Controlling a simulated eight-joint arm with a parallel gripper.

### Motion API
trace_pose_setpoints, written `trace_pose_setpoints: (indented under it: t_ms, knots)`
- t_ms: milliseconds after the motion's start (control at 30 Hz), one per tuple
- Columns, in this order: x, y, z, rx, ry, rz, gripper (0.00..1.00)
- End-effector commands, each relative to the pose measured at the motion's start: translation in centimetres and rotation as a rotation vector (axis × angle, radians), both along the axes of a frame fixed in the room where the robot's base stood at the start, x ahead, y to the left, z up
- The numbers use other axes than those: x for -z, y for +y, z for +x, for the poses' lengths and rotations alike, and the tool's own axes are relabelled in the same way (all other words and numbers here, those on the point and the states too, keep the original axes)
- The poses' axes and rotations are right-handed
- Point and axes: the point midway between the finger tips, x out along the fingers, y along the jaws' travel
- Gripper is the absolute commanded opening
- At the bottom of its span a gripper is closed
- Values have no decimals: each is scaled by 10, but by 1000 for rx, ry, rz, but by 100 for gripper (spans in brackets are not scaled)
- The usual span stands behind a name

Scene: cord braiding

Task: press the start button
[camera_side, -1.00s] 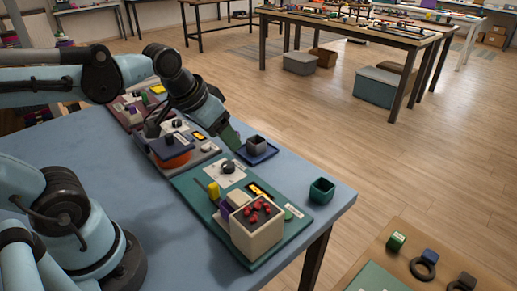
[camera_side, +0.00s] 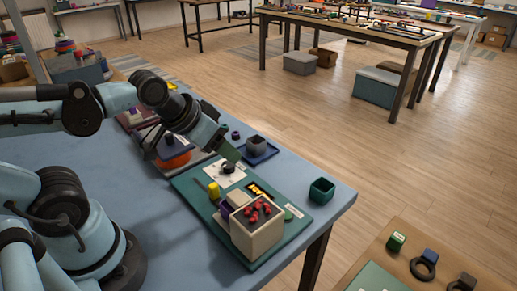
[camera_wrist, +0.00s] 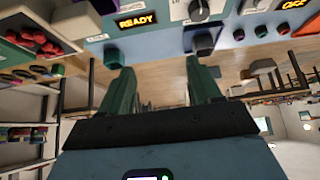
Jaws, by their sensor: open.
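The teal station board (camera_side: 205,203) lies near the right end of the blue table in the side view. A small green button (camera_side: 289,214) sits near its right edge by a white label too small to read; I cannot confirm it is the start button. The board also carries a black knob (camera_side: 228,168) and a lit display (camera_side: 257,190). In the wrist view the display (camera_wrist: 135,21) reads READY, beside the knob (camera_wrist: 199,10). My gripper (camera_side: 232,153) is above the knob end of the board, apart from the green button. In the wrist view its green fingers (camera_wrist: 163,70) are spread with nothing between them.
A cream box (camera_side: 257,233) with red pieces, a yellow piece (camera_side: 213,189) and a purple block (camera_side: 225,210) stand on the board. A green cup (camera_side: 321,190) and a grey cup on a blue tray (camera_side: 268,155) are nearby. The table's right edge is close.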

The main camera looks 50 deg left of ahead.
Motion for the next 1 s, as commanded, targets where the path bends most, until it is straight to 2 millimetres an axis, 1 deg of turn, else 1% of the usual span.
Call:
trace_pose_setpoints:
  t_ms: [200, 233, 600, 633, 1000]
  knots:
    - [0, 0, 0, 0, 0, 0, 63]
    - [0, 0, 0, 0, 0, 0, 60]
    - [0, 0, 0, 0, 0, 0, 3]
    - [0, 0, 0, 0, 0, 0, 0]
    - [0, 0, 0, 0, 0, 0, 0]
